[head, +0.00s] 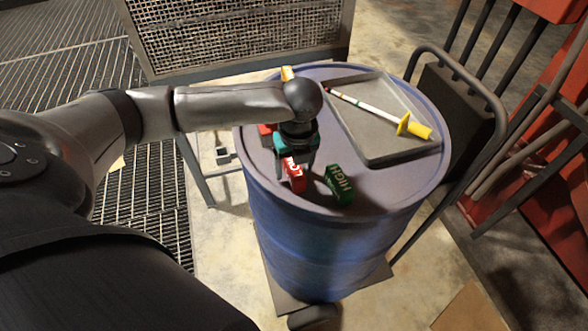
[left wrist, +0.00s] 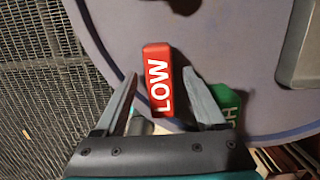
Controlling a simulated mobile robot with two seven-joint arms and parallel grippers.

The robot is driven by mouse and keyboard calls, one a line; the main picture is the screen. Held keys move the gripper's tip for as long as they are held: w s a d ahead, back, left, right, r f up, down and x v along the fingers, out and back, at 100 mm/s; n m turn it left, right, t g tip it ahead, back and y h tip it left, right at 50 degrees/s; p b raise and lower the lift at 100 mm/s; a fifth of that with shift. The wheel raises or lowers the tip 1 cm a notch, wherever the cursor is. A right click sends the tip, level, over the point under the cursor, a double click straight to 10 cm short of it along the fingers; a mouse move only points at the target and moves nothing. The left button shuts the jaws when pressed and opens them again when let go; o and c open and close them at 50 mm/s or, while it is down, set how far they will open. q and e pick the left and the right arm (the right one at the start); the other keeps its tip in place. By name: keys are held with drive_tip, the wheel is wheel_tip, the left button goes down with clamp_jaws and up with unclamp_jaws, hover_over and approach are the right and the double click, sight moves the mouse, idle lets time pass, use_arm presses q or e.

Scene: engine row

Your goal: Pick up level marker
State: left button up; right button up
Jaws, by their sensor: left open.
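Two level markers lie on the blue drum top. The red one reads LOW (head: 296,178) and the green one reads HIGH (head: 340,185), to its right. My left gripper (head: 291,172) is open above the red marker. In the left wrist view the red marker (left wrist: 158,82) shows between the open fingers of my left gripper (left wrist: 160,78), and I cannot tell whether they touch it. The green marker (left wrist: 224,105) is partly hidden behind the right finger there. My right gripper is not in view.
A grey tray (head: 365,152) on the blue drum (head: 330,245) holds a dipstick with a yellow handle (head: 413,128). A yellow item (head: 287,73) and a red item (head: 265,128) are partly hidden by my arm. A dark hand truck (head: 460,105) stands close at the right.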

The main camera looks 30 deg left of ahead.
use_arm(q)
clamp_jaws()
idle(0.7)
